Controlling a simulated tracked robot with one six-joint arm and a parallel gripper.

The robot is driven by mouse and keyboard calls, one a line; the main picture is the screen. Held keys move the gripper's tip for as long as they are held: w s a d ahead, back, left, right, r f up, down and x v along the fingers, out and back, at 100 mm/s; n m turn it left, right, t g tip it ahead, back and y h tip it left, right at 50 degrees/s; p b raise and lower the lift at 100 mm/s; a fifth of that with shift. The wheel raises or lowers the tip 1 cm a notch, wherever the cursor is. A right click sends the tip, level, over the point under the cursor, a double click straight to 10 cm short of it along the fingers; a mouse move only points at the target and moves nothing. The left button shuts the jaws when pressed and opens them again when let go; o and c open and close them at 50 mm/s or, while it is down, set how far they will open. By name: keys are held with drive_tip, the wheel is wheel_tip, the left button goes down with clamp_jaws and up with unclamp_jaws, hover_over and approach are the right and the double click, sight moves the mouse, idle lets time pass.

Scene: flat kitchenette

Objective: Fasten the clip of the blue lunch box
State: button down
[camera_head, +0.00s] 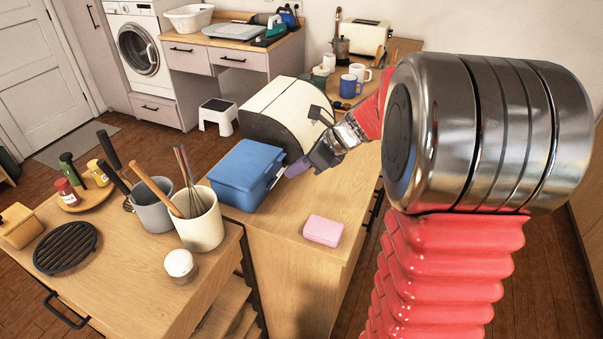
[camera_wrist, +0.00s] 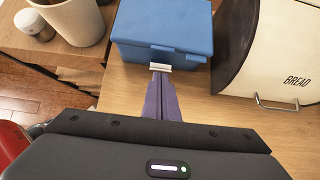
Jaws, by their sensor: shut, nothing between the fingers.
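The blue lunch box (camera_head: 245,172) stands on the wooden counter with its lid down. It also shows at the top of the wrist view (camera_wrist: 165,25). Its pale clip (camera_head: 276,177) is at the front side. In the wrist view the clip (camera_wrist: 158,67) appears to stick out from the front face, below the lid rim. My gripper (camera_head: 289,171) is shut and empty, with its purple fingers pointing at the clip. In the wrist view the fingertips (camera_wrist: 161,76) are right at the clip; I cannot tell whether they touch it.
A cream bread bin (camera_head: 287,116) stands close behind the lunch box. A pink box (camera_head: 323,230) lies on the counter in front. A utensil crock (camera_head: 198,220) stands to the left on another unit. The counter between the lunch box and pink box is clear.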

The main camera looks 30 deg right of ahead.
drive_tip(key=shift+w+a+r, duration=0.65)
drive_tip(key=shift+w+a, duration=0.05)
drive_tip(key=shift+w, duration=0.1)
drive_tip(key=shift+r, duration=0.8)
drive_tip(key=shift+r, duration=0.15)
wheel_tip(320, 180, up, 9)
drive_tip(key=s+d, duration=0.1)
drive_tip(key=s, duration=0.1)
drive_tip(key=shift+d+r, duration=0.15)
drive_tip(key=shift+d, duration=0.15)
drive_tip(key=shift+w, duration=0.1)
